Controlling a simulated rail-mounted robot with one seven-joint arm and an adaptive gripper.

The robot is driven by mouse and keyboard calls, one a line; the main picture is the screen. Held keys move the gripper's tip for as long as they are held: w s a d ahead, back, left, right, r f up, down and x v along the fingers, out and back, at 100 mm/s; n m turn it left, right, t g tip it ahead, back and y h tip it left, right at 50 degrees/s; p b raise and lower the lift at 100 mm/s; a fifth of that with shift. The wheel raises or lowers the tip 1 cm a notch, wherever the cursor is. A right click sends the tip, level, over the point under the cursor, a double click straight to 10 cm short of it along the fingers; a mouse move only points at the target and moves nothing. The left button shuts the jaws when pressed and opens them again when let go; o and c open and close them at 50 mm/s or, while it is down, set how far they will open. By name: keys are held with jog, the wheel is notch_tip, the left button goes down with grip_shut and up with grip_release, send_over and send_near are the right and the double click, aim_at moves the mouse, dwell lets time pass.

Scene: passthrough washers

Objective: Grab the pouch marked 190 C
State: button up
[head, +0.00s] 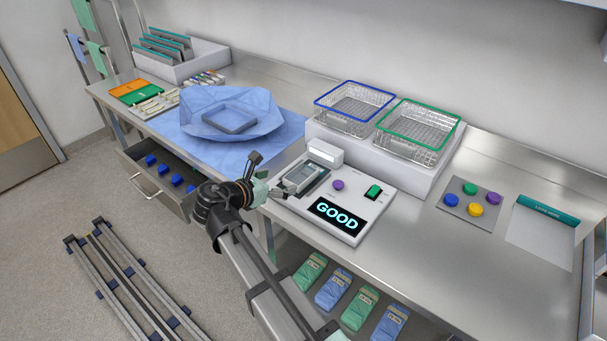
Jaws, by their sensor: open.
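Several pouches lie in a row on the lower shelf under the counter: a green one (309,271) at the left, a blue one (333,288), another green one (360,307) and another blue one (389,324) at the right. Each has a pale label with small print, too small to read, so I cannot tell which is marked 190 C. My gripper (268,178) is open above the counter's front edge, left of the device with the GOOD display, apart from and above the pouches. A pale green patch shows at the gripper; I cannot tell what it is.
The device (372,204) stands at the counter's front edge. Behind it are a blue-rimmed basket (354,104) and a green-rimmed basket (418,125). A blue wrap with a grey tray (230,121) lies left. An open drawer (152,183) juts out below. Rails (128,280) lie on the floor.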

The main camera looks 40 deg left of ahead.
aim_at(300, 174)
jog(key=p+x, duration=0.1)
jog(key=x, duration=0.5)
jog(key=shift+w+f, duration=0.15)
jog(key=shift+a+p+x, duration=0.15)
jog(key=shift+p+x, duration=0.3)
jog(key=shift+x, duration=0.85)
jog(key=shift+a+p+x, duration=0.15)
jog(key=shift+p+x, duration=0.25)
jog(key=shift+x, duration=0.9)
jog(key=shift+f, duration=0.15)
jog(key=shift+c, duration=0.4)
jog(key=c, duration=0.8)
